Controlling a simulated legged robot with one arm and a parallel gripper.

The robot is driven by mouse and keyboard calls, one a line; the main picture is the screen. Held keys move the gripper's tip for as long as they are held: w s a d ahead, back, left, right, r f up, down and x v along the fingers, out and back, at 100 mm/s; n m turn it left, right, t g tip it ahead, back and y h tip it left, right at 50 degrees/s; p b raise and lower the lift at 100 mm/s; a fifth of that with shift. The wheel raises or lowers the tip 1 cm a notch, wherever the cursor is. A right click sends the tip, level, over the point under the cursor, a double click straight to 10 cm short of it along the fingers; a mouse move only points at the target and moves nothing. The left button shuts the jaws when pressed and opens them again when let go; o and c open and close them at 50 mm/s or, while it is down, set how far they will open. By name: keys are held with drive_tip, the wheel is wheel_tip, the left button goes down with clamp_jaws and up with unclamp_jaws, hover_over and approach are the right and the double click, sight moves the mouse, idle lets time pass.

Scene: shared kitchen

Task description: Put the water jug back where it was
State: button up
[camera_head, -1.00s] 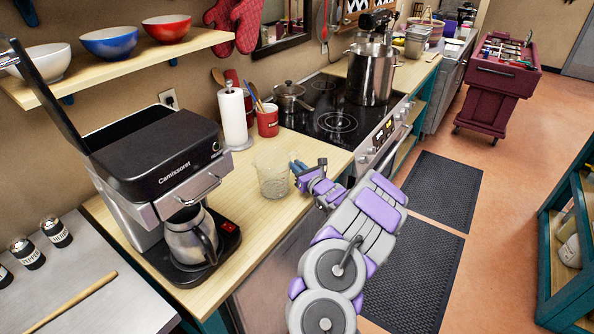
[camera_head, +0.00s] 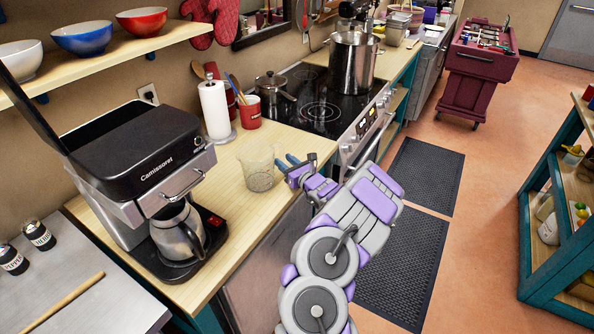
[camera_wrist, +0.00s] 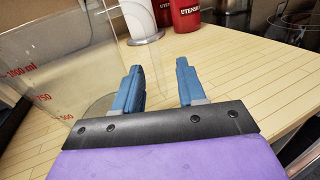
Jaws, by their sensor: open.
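The water jug (camera_head: 259,168) is a clear measuring jug standing upright on the wooden counter, between the coffee machine and the stove. In the wrist view the jug (camera_wrist: 52,85) with red volume marks is close on the left, and the left finger overlaps its edge. My gripper (camera_head: 287,163) is just right of the jug. The jug looks empty. I cannot tell whether a finger touches it.
The coffee machine (camera_head: 138,172) with its carafe (camera_head: 178,232) stands left of the jug. A paper towel roll (camera_head: 215,110) and red utensil crocks (camera_head: 250,112) stand behind. The stove (camera_head: 318,108) holds pots. Bare counter (camera_head: 210,282) shows in front.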

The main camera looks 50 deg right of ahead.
drive_tip(key=p+v, duration=0.1)
drive_tip(key=v, duration=0.8)
drive_tip(key=shift+s+p, duration=0.2)
drive_tip(key=shift+p, duration=0.15)
